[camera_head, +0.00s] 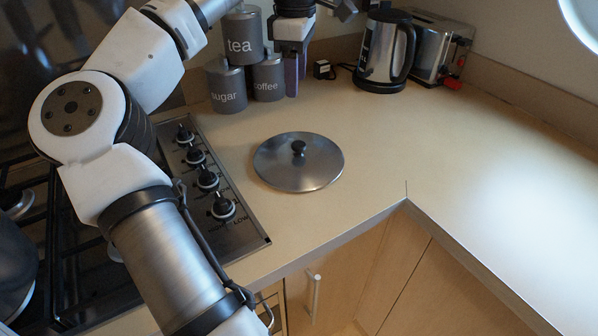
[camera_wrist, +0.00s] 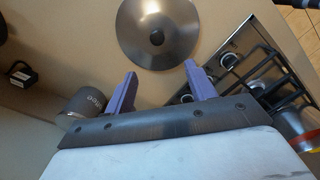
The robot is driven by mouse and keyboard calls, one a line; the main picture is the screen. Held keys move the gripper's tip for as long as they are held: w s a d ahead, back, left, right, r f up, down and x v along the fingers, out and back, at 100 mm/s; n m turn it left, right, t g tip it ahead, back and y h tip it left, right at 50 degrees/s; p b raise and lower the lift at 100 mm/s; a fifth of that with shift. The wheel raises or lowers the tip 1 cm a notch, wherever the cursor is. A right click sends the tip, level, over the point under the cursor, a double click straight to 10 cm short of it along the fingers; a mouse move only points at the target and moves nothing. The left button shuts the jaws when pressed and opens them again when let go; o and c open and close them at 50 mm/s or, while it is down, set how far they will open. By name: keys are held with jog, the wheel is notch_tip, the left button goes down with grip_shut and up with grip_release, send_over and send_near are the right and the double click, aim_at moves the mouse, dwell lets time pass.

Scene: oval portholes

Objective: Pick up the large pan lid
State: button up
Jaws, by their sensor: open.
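The large pan lid (camera_head: 298,165) is a round grey metal disc with a small black knob (camera_head: 298,147) at its centre. It lies flat on the counter, right of the stove knobs. In the wrist view the lid (camera_wrist: 157,45) shows at the top, with its upper edge cut off by the frame. My gripper (camera_head: 291,75) is above the back of the counter, behind the lid and apart from it. In the wrist view its two purple fingers (camera_wrist: 157,88) are spread apart with nothing between them. The lid lies beyond the fingertips.
Grey canisters marked tea (camera_head: 242,38), sugar (camera_head: 226,85) and coffee (camera_head: 268,78) stand close left of my gripper. A kettle (camera_head: 385,52) and a toaster (camera_head: 440,48) stand at the back right. The stove (camera_head: 205,185) is left of the lid. The counter (camera_head: 400,150) right of the lid is clear.

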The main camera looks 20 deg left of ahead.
aim_at(299, 144)
jog(key=f, duration=0.5)
jog(key=f+p, duration=0.1)
jog(key=f, duration=0.9)
jog(key=shift+w+d+f, duration=0.1)
jog(key=shift+w+f, duration=0.25)
grip_shut()
jog(key=shift+r, duration=0.1)
